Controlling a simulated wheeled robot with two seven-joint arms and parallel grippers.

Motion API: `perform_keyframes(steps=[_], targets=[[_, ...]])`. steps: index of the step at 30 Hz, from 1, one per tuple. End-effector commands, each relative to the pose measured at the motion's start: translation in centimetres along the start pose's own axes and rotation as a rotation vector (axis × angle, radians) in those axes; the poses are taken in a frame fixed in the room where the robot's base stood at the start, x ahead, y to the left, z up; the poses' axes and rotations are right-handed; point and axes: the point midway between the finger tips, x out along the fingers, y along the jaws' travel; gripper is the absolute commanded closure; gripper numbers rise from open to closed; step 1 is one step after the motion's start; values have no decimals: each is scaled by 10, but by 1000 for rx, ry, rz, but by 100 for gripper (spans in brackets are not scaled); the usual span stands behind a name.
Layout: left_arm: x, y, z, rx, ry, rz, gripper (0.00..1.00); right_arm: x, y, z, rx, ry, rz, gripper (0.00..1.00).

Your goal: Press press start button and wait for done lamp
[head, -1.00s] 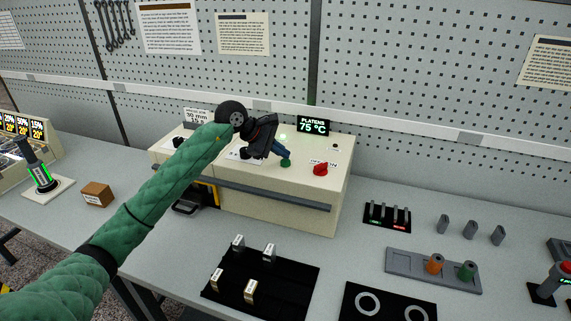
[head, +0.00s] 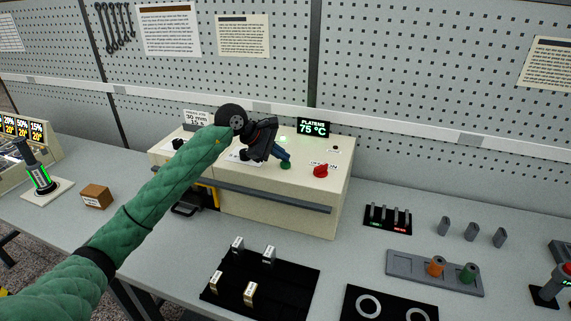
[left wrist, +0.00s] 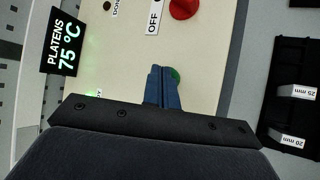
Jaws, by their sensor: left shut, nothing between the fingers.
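The press (head: 275,206) is a beige box at the back of the bench. Its green button (head: 286,166) is on the sloped top, left of a red knob (head: 320,171). My left gripper (head: 286,160) is shut and empty, with its blue fingertips right at the green button. In the left wrist view the fingertips (left wrist: 161,70) partly cover the green button (left wrist: 175,75); I cannot tell whether they touch it. The done lamp (left wrist: 107,6), beside its label, looks dark. My right gripper is not in view.
The platen display (head: 314,127) reads 75 °C. A green light (head: 283,139) glows behind my gripper. A black mat (head: 262,284) with several small blocks lies in front of the press. A grey tray (head: 405,265) with orange and green spindles stands to the right.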

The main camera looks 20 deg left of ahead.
Motion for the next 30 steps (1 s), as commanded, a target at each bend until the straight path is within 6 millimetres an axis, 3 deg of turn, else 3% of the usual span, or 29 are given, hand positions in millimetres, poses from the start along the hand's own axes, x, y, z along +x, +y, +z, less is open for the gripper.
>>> perform_keyframes(steps=[30], targets=[[4, -3, -3, 0, 0, 0, 100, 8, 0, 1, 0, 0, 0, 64]])
